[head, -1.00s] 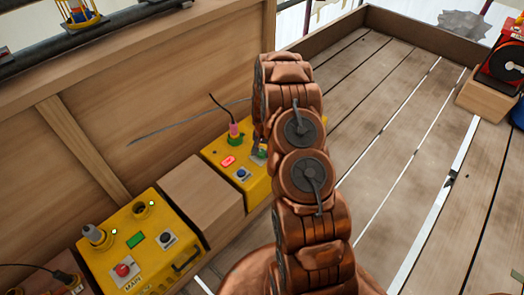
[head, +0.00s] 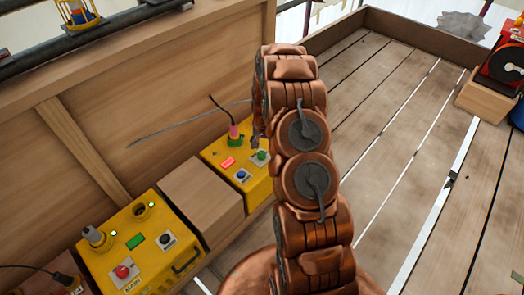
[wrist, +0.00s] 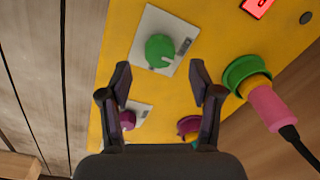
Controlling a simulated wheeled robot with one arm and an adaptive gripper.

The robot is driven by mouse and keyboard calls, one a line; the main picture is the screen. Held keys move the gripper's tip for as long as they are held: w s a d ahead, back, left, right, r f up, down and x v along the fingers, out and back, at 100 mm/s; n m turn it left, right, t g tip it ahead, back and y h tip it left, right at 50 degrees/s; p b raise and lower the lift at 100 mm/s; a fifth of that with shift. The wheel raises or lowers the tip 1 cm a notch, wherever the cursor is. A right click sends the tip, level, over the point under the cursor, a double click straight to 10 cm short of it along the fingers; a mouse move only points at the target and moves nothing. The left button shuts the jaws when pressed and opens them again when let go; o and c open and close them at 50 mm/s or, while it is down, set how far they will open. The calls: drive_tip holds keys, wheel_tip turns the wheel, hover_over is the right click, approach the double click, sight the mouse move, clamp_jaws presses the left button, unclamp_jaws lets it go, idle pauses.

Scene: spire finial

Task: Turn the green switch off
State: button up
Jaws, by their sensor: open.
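The green switch (wrist: 160,52) is a round green knob with a pale notch, on a white plate on a yellow box (wrist: 215,45). In the head view the green switch (head: 262,155) is small, on the right part of the yellow box (head: 222,154). My gripper (wrist: 160,78) is open and empty. In the wrist view its fingertips appear just below the knob, one to each side, with no visible contact. In the head view my arm hides most of the gripper.
A pink plug (wrist: 266,106) sits in a green socket (wrist: 245,75) right of the knob. A red lit rectangle (wrist: 257,5) is at the top. Two purple knobs (wrist: 127,119) (wrist: 188,124) show lower down. In the head view, a second yellow box (head: 150,262) stands nearer, beyond a wooden block (head: 203,197).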

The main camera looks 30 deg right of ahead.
sight(263, 153)
wheel_tip(263, 153, up, 8)
drive_tip(key=shift+s+d, duration=0.15)
drive_tip(key=shift+s, duration=0.05)
idle(0.5)
